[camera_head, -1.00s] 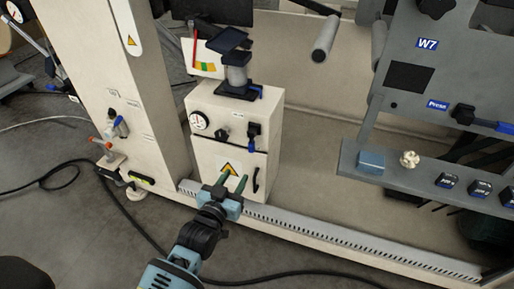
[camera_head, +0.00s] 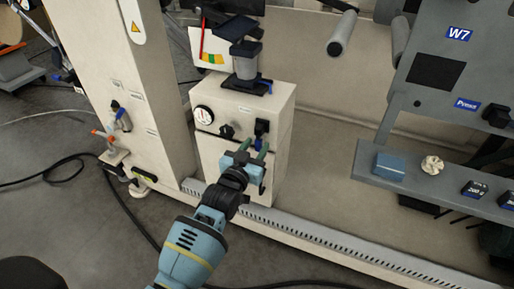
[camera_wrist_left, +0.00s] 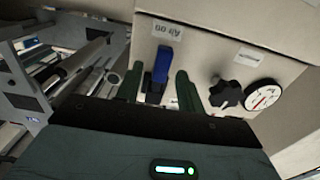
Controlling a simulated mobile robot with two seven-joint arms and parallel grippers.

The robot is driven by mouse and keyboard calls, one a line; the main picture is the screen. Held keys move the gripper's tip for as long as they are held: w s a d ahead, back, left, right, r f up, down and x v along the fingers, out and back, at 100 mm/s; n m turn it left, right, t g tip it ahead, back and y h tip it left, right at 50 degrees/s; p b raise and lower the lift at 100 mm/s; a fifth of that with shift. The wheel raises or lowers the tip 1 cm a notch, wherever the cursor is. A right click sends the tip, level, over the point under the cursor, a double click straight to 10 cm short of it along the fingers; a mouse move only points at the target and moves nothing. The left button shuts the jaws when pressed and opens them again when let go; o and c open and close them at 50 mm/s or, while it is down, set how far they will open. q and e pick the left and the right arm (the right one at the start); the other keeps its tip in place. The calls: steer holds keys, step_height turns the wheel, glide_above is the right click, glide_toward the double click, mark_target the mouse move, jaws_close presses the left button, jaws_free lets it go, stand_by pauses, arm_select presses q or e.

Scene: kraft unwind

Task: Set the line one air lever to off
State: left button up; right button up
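The blue air lever (camera_head: 258,143) is on the front of the cream cabinet, below a black mount (camera_head: 262,127). In the left wrist view, the blue lever (camera_wrist_left: 161,64) stands on the panel beside a tag that reads "Air on" (camera_wrist_left: 167,31). My left gripper (camera_head: 254,148) is at the cabinet front, partly covering the lever. Its green fingers show in the left wrist view (camera_wrist_left: 158,85), one on each side of the lever, with gaps to it, so it is open. My right gripper is not in view.
A black knob (camera_head: 227,131) and a round gauge (camera_head: 204,115) sit left of the lever on the same panel. A black stand (camera_head: 246,84) is on top of the cabinet. A grey shelf (camera_head: 440,191) is at the right. A slotted rail (camera_head: 330,250) runs along the floor.

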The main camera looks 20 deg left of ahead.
arm_select(q)
steer(key=shift+w, duration=0.55)
jaws_close()
